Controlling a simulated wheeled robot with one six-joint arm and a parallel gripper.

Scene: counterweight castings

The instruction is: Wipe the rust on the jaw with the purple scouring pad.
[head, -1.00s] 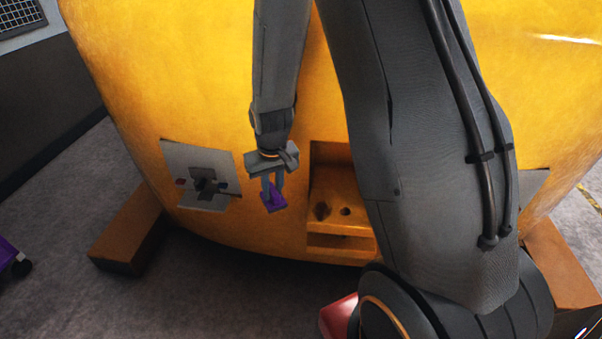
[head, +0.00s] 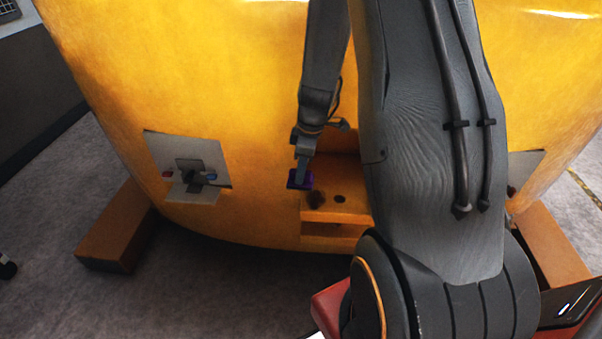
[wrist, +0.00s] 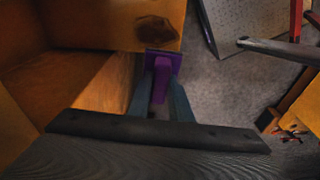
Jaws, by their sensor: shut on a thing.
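My gripper (head: 303,165) is shut on the purple scouring pad (head: 298,180), which hangs below its fingers at the left edge of the recess in the yellow casting. The pad also shows in the wrist view (wrist: 163,64), between the two fingers. The jaw (head: 345,205) is the yellow ledge inside the recess. A dark brown rust patch (head: 316,199) lies on it, just right of and a little below the pad. In the wrist view the rust (wrist: 154,30) is beyond the pad's tip. I cannot tell whether the pad touches the jaw.
A grey plate with a latch (head: 190,192) is on the casting at left. Brown blocks (head: 118,225) stand under the casting. The grey floor in front is clear at left.

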